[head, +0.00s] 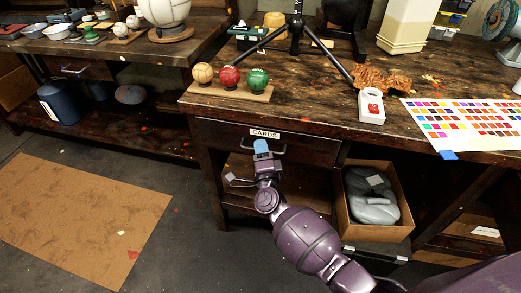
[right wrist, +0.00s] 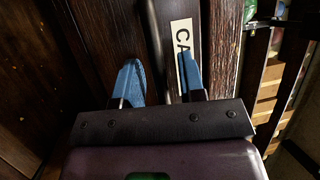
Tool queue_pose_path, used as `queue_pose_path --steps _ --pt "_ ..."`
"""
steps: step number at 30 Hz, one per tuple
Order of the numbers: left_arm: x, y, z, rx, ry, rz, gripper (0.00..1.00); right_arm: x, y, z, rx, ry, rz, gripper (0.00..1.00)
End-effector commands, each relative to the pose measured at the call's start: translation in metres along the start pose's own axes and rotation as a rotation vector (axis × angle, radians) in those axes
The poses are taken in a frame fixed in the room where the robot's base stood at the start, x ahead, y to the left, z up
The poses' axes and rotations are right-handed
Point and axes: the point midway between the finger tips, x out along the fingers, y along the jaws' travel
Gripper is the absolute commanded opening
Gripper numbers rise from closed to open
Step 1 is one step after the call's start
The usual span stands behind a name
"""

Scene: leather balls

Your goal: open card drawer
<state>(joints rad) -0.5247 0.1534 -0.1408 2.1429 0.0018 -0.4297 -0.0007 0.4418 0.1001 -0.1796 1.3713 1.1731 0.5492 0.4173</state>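The card drawer (head: 310,148) is a dark wooden drawer front under the workbench top, with a white "CARDS" label (head: 264,134). It looks closed, flush with the bench. Its metal bar handle (head: 282,150) is partly hidden by my right gripper (head: 262,148). In the right wrist view the handle bar (right wrist: 156,45) runs between the two blue fingertips of my right gripper (right wrist: 160,82). The fingers are apart, with gaps visible beside the bar. The label (right wrist: 184,50) shows behind the right finger. My left gripper is not in view.
Above the drawer, a wooden stand (head: 228,91) with several balls sits near the bench edge. A colour chart (head: 470,122) overhangs the bench at the right. A cardboard box (head: 372,226) stands on the shelf below. Floor is clear at left around a brown mat (head: 80,215).

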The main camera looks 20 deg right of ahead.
Motion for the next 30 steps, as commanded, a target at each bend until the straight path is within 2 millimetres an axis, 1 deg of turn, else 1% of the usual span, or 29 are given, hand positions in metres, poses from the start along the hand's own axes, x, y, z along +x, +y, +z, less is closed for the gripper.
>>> queue_pose_path --steps 9,11,15,17,26,30 --pt "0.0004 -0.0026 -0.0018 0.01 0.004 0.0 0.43 0.0026 -0.0001 -0.0002 -0.001 0.0 0.0 0.37" --pt "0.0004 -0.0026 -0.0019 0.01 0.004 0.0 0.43 0.0025 -0.0001 -0.0002 -0.001 0.0 0.0 0.29" --pt "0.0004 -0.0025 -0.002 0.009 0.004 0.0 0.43 0.0024 -0.0001 -0.0001 -0.001 0.0 0.0 0.08" --pt "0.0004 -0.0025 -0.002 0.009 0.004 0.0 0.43 0.0024 -0.0001 -0.0002 -0.001 0.0 0.0 0.0" --pt "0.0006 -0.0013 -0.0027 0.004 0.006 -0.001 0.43 0.0017 -0.0001 0.0001 -0.001 0.0 0.0 0.0" --pt "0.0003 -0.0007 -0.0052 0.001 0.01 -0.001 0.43 -0.0027 -0.0014 0.002 -0.001 0.0 0.0 0.0"
